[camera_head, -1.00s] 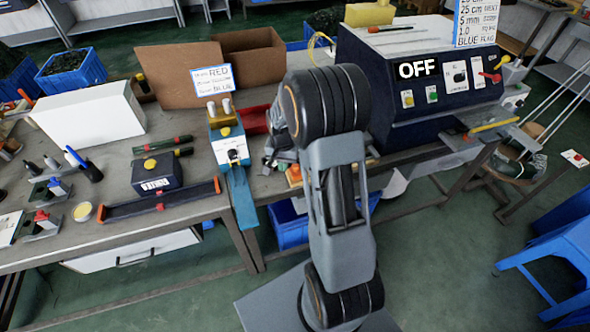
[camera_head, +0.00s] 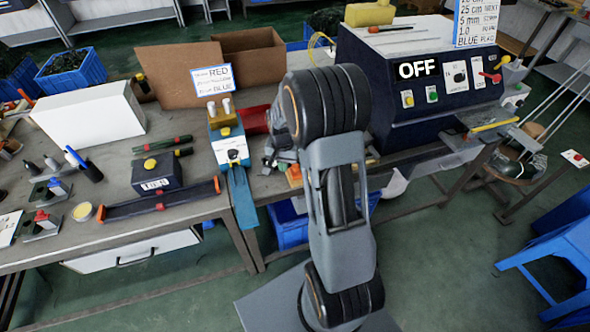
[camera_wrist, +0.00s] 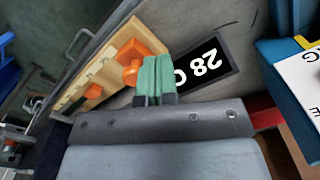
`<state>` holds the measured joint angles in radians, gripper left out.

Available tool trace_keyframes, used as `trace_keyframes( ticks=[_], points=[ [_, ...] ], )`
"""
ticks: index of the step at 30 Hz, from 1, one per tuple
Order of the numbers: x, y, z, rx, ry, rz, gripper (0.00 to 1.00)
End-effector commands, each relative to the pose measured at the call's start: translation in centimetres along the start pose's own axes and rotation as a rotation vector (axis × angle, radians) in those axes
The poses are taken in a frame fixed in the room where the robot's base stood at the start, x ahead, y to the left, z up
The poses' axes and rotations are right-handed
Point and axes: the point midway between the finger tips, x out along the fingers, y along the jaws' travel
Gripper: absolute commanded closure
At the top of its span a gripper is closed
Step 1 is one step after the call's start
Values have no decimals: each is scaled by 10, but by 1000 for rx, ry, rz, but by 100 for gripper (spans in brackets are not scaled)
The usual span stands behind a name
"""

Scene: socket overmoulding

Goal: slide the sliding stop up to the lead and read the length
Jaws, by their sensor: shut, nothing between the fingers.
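I take the block beside my fingers for the sliding stop. My gripper (camera_wrist: 154,80) has green fingertips that are together and empty, right beside this block; I cannot tell whether they touch it. I cannot make out the lead. In the head view my arm hides most of the gauge.
A blue-and-white device (camera_head: 230,150) stands left of my arm, with a cardboard box (camera_head: 250,55) behind. The large dark machine (camera_head: 430,85) with an "OFF" sign stands to the right. A blue bin (camera_head: 290,228) is under the bench.

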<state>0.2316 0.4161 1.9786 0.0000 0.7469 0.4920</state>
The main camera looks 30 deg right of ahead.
Motion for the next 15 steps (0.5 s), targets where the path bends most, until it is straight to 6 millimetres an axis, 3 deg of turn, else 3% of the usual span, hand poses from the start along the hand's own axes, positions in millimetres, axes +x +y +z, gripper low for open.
trace_keyframes(
  ticks=[15],
  points=[
    [21, 0, 0, 0, -1, 0, 100]
  ],
)
